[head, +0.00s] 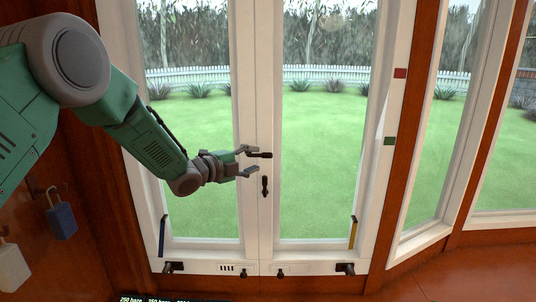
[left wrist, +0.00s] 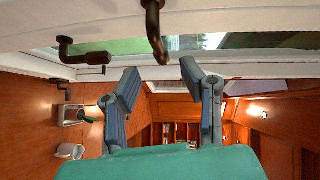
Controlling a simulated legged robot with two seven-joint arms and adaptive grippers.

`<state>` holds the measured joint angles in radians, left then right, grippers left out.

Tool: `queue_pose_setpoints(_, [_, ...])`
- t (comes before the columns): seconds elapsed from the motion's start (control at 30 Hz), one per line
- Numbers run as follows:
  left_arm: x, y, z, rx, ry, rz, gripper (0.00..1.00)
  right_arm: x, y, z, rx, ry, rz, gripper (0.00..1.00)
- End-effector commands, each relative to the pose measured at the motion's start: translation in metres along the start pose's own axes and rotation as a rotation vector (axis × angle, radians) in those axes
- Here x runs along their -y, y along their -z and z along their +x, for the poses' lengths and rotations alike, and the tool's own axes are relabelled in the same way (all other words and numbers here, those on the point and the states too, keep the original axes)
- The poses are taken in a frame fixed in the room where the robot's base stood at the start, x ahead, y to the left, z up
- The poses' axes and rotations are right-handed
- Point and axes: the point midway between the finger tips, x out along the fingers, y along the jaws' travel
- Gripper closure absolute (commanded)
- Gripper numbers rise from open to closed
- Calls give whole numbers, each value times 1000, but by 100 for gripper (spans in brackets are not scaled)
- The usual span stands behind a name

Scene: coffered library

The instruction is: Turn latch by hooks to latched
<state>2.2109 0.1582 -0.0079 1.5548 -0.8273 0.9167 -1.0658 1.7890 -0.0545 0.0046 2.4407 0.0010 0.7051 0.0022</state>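My left gripper (head: 251,161) is open and empty in front of the middle of the white double window. In the left wrist view its two fingers (left wrist: 164,98) stand apart with nothing between them. A dark handle (head: 261,155) lies sideways by its upper fingertip; I cannot tell whether they touch. A second dark handle (head: 265,186) hangs upright just below the gripper. Two dark handles, one bent (left wrist: 84,57) and one nearer (left wrist: 155,32), show in the left wrist view. A dark hook (head: 37,191) is on the left wall. I cannot tell which part is the latch meant. My right gripper is out of view.
A blue tag-like block (head: 62,221) and a white one (head: 12,268) hang at the left wall. Dark fittings sit on the bottom rail at left (head: 173,267) and right (head: 345,268). A blue bar (head: 162,236) and a yellow bar (head: 353,232) stand at the panes' lower corners.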

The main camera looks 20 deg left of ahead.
Motion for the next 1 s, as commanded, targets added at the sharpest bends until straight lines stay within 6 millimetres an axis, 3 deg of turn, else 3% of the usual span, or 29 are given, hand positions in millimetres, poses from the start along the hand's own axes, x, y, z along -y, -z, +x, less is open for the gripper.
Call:
queue_pose_setpoints(0.1, [1, 1, 25, -1, -1, 1, 64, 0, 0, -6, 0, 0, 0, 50])
queue_pose_setpoints(0.3, [0, 1, 50, 0, 0, -1, 64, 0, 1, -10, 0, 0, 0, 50])
queue_pose_setpoints(0.73, [0, 1, 58, 0, -1, -1, 64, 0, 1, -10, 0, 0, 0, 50])
queue_pose_setpoints(0.83, [0, 1, 58, 0, -1, -1, 99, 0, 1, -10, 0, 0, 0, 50])
queue_pose_setpoints(1.0, [-1, 1, 58, 0, -2, -2, 100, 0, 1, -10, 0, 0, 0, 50])
